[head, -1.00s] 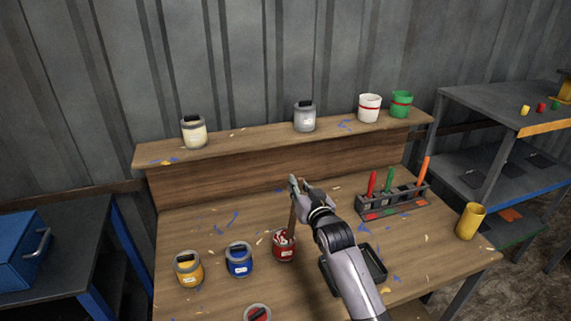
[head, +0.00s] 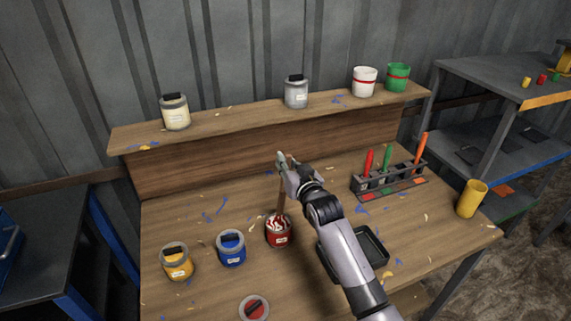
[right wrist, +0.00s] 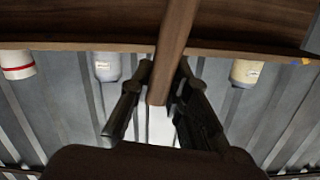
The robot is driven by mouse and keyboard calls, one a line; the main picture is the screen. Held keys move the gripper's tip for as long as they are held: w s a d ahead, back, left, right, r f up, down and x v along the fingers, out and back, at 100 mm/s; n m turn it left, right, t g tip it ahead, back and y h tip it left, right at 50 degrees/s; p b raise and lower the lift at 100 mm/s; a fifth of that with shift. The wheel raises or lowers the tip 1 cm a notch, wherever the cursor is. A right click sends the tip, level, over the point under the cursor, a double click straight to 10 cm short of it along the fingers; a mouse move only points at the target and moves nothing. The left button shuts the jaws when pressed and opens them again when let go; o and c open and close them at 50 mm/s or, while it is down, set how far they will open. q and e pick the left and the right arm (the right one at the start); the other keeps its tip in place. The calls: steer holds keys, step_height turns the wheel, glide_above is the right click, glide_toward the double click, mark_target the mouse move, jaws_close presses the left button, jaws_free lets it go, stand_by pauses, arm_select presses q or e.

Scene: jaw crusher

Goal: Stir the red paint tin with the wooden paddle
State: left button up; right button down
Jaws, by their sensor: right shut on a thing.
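The red paint tin (head: 278,235) stands open on the bench, with red and white swirled paint on top. The wooden paddle (head: 282,203) stands nearly upright, its lower end in the tin's paint. My right gripper (head: 284,161) is shut on the paddle's upper part, above the tin. In the right wrist view the paddle (right wrist: 172,50) runs between the two fingers (right wrist: 158,95). A red-topped lid (head: 254,308) lies at the bench's front. My left gripper is not in view.
Yellow (head: 177,263) and blue (head: 231,248) tins stand left of the red tin. A black tray (head: 372,243) lies right, partly behind my arm. A rack (head: 390,178) with coloured-handled tools and a yellow cup (head: 470,199) stand further right. The shelf (head: 235,117) holds tins and cups.

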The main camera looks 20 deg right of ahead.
steer(key=shift+d+f+b, duration=0.15)
steer(key=shift+f+b, duration=0.45)
steer(key=shift+f, duration=0.2)
steer(key=shift+s+f, duration=0.1)
steer(key=shift+f, duration=0.25)
steer(key=shift+s+a+f+b, duration=0.1)
steer(key=shift+a+f+b, duration=0.1)
steer(key=shift+f+b, duration=0.55)
steer(key=shift+s+a+f+b, duration=0.1)
steer(key=shift+a+f+b, duration=0.2)
steer(key=shift+f, duration=0.8)
steer(key=shift+s+a+f+b, duration=0.1)
steer(key=shift+f+b, duration=0.5)
steer(key=shift+f, duration=0.45)
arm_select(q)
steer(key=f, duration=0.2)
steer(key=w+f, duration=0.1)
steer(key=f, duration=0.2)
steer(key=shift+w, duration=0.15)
